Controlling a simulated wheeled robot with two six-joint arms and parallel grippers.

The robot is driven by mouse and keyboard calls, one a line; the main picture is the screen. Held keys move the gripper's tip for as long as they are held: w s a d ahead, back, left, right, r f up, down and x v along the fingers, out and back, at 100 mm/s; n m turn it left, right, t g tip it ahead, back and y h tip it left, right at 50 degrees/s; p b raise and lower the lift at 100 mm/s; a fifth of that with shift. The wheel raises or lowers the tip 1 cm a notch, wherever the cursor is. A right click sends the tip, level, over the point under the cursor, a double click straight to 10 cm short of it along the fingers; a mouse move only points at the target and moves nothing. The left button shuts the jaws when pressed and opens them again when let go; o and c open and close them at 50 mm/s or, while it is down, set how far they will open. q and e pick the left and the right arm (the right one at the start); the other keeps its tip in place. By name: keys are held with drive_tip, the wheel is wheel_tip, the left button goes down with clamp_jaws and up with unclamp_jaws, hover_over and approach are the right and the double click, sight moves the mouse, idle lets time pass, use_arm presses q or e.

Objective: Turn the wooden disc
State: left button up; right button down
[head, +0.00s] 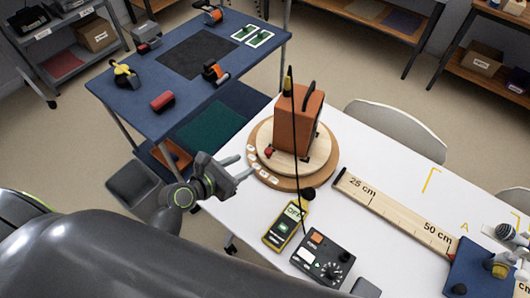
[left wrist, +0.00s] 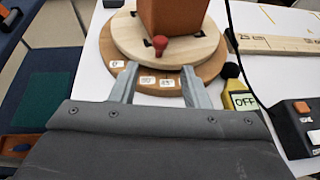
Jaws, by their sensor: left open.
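The light wooden disc (head: 318,157) lies on a wider, darker round wooden base (head: 262,181) with white number labels along its near edge. An orange-brown speaker box (head: 296,120) stands on the disc. A red knob (left wrist: 160,43) sits at the disc's near edge, also visible in the head view (head: 268,153). My left gripper (head: 243,167) is open and empty at the near left of the base. In the left wrist view its two fingers (left wrist: 160,73) point toward the disc, with the knob beyond and between them; contact with the base cannot be told.
A yellow meter (head: 285,226) reading OFF and a black control box (head: 322,258) lie nearer on the white table. A thin black cable hangs before the speaker. A wooden ruler (head: 395,212) runs right to a blue stand (head: 478,270). A blue table (head: 130,80) stands behind left.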

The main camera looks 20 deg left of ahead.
sight(266, 153)
use_arm(q)
drive_tip(key=x, duration=1)
drive_tip(key=shift+w+d+f, duration=0.15)
drive_tip(key=shift+w+f, duration=0.05)
drive_tip(key=shift+c, duration=0.3)
clamp_jaws()
